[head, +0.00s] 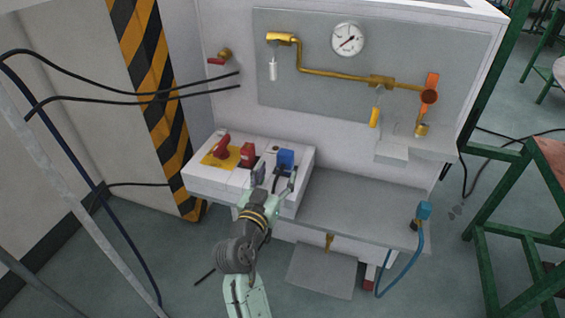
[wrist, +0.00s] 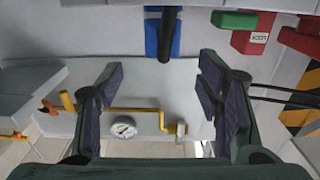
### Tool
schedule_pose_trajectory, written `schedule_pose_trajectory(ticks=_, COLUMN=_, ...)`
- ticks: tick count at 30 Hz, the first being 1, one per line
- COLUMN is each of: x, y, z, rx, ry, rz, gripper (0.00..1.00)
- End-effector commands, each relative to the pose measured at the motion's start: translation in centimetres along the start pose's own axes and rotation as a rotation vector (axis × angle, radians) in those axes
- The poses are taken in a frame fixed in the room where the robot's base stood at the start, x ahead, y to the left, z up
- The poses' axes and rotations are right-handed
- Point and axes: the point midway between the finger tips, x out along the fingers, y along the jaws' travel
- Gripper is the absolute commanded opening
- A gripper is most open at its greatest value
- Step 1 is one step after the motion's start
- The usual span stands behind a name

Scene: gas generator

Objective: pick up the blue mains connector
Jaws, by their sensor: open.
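A blue connector (head: 424,211) with a blue cable sits at the right end of the grey shelf. Another blue fitting (head: 285,158) is on the white box at left; I cannot tell from the pictures alone which is the mains connector. My gripper (head: 274,180) is open and empty, just in front of the box and close to this fitting. In the wrist view the blue fitting (wrist: 152,40) shows at the top, with a black bar (wrist: 165,35) across it. It lies beyond the gap between my fingers (wrist: 160,82), with no visible contact.
A red switch (head: 221,146) on a yellow plate and a red block (head: 247,153) stand left of the fitting on the white box (head: 205,178). The grey shelf (head: 350,209) is mostly clear. A yellow pipe (head: 330,74) and gauge (head: 348,39) are on the panel behind.

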Motion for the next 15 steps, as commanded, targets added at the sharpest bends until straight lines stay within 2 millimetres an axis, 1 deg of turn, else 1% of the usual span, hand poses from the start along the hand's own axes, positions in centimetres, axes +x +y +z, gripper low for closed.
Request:
schedule_pose_trajectory(ticks=1, x=0.8, y=0.0, z=-0.3, rx=0.000, ry=0.000, rz=0.001, gripper=0.60)
schedule_pose_trajectory(ticks=3, x=1.6, y=-0.1, z=-0.3, rx=0.000, ry=0.000, rz=-0.001, gripper=0.60)
schedule_pose_trajectory(ticks=8, x=2.7, y=-0.1, z=-0.3, rx=0.001, ry=0.001, rz=-0.002, gripper=0.60)
schedule_pose_trajectory(ticks=10, x=3.5, y=-0.2, z=-0.6, rx=0.001, ry=0.000, rz=-0.002, gripper=0.60)
schedule_pose_trajectory(ticks=14, x=5.6, y=-0.3, z=-1.0, rx=0.001, ry=0.000, rz=-0.003, gripper=0.60)
schedule_pose_trajectory(ticks=15, x=6.2, y=-0.3, z=-0.8, rx=0.001, ry=0.000, rz=-0.002, gripper=0.60)
